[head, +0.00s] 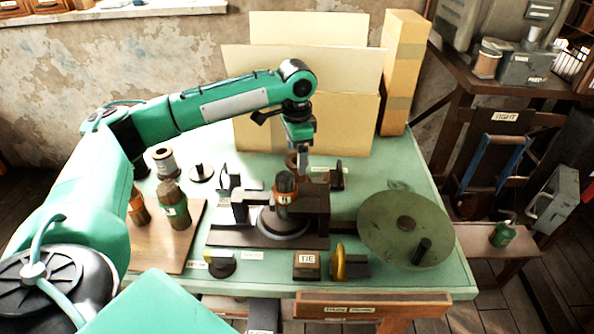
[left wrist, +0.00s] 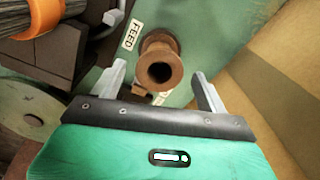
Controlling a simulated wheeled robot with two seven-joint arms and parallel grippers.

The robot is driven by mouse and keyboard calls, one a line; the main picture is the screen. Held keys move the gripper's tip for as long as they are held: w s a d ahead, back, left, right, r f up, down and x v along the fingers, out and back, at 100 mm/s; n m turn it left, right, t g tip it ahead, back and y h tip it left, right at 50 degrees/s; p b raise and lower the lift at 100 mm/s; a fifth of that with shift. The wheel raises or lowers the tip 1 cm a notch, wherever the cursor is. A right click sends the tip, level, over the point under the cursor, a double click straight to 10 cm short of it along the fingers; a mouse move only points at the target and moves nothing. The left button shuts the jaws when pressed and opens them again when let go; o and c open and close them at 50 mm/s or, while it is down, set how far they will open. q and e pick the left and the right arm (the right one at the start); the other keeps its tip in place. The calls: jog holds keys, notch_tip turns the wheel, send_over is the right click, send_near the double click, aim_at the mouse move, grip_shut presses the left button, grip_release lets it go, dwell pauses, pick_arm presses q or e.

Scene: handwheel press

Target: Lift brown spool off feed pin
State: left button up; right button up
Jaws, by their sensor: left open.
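The brown spool (left wrist: 160,62) stands next to the white FEED label in the left wrist view, its round open top facing the camera. In the head view the spool (head: 291,162) is partly hidden behind my left gripper. The feed pin is not clearly visible. My left gripper (head: 299,150) points down over the spool's spot at the back of the bench. In the left wrist view its two fingers (left wrist: 160,80) are apart, one on each side of the spool, with gaps between. I cannot tell how far above it they are. My right gripper is not in view.
Cardboard boxes (head: 310,110) stand close behind the gripper. The press (head: 318,205) with an orange-banded brush is just in front. A large green disc (head: 385,240) is at right, a grey spool (head: 164,161) at left.

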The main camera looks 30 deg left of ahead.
pick_arm(q)
notch_tip(320, 180, down, 3)
jog(key=shift+f, duration=0.2)
jog(key=shift+c, duration=0.3)
jog(key=c, duration=1)
jog(key=shift+r, duration=0.15)
